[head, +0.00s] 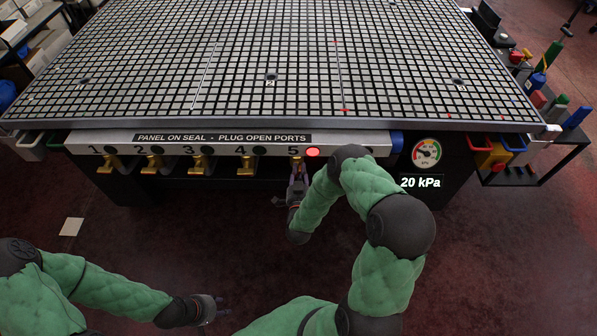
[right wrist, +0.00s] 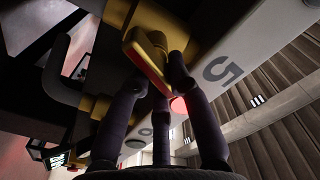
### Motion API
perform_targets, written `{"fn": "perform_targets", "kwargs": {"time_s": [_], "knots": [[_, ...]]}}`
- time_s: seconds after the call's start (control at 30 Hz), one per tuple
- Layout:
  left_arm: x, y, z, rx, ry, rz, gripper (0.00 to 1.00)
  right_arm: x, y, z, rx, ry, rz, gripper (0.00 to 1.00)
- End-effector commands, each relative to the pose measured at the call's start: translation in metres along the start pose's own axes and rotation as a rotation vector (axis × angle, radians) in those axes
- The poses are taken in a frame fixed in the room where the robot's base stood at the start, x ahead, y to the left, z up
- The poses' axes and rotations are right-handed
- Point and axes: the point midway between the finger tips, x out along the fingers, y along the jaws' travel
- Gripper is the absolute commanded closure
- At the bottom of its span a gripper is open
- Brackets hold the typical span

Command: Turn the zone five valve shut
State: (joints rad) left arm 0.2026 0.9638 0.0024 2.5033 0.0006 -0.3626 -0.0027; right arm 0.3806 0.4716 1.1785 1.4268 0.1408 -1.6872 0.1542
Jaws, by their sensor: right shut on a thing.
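The zone five valve (head: 297,161) is a brass fitting under the number 5 on the white panel (head: 225,142). My right gripper (head: 298,178) reaches up to it from below and is shut on its handle. In the right wrist view the dark fingers of my right gripper (right wrist: 160,85) close around the handle (right wrist: 147,57), which is yellow with a red edge. Part of the handle is hidden by the fingers. A red lamp (head: 313,152) glows beside the 5. My left gripper (head: 222,305) is low in the head view, empty, with its fingers apart.
Valves one to four show brass handles, such as the zone four valve (head: 249,162). The gauge (head: 426,152) stands above a display (head: 420,183) reading 20 kPa. The grid table (head: 270,90) spans the back. A side shelf (head: 545,150) holds tools and bottles. The floor below is open.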

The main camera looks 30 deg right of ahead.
Motion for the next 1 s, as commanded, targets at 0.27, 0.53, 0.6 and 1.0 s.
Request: {"fn": "perform_targets", "kwargs": {"time_s": [0.27, 0.53, 0.6, 1.0], "knots": [[0.009, -0.003, 0.000, 0.000, 0.000, 0.000, 0.60, 0.000, 0.005, 0.003, 0.260, 0.000, 0.001, 1.00], [0.016, -0.006, -0.001, 0.000, 0.000, 0.000, 0.60, 0.000, 0.008, 0.006, 0.517, -0.001, 0.001, 1.00], [0.018, -0.006, -0.001, 0.000, 0.000, 0.000, 0.60, -0.001, 0.009, 0.007, 0.584, -0.001, 0.001, 1.00], [0.025, -0.009, -0.001, 0.000, 0.000, 0.000, 0.60, -0.001, 0.011, 0.011, 0.922, -0.001, 0.002, 1.00]]}}
